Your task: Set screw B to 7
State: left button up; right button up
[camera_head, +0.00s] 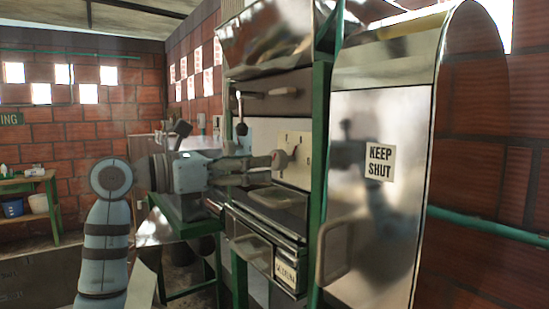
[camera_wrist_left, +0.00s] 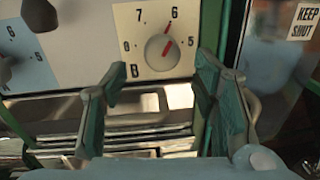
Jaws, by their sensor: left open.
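The cream plate of screw B (camera_wrist_left: 128,35) shows in the left wrist view, with a letter B at its lower left and the numbers 6 and 7 along its top. Its round grey knob (camera_wrist_left: 158,50) carries a red pointer that points up and right, towards the 6. In the head view the plate (camera_head: 300,170) is on the front of the machine, partly hidden by my gripper. My left gripper (camera_wrist_left: 158,72) is open and empty. Its fingers lie to the left and right of the knob and below it in the picture, apart from it. My right gripper is not in view.
Another dial (camera_wrist_left: 5,68) is to the left of plate B. A metal tray (camera_head: 275,197) lies below the plate. A green post (camera_head: 320,150) and a shiny cabinet marked KEEP SHUT (camera_head: 380,230) stand close on the right. A lever (camera_head: 240,112) is above left.

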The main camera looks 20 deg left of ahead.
aim_at(273, 162)
pick_arm(q)
jog(key=x, duration=0.5)
jog(key=shift+s+d+r+p, duration=0.1)
jog(key=shift+d+r+p, duration=0.1)
jog(key=shift+p, duration=0.2)
jog(key=shift+f, duration=0.1)
jog(key=shift+w, duration=0.25)
jog(key=c, duration=1.2)
jog(key=shift+o, duration=0.2)
jog(key=shift+d, duration=0.1)
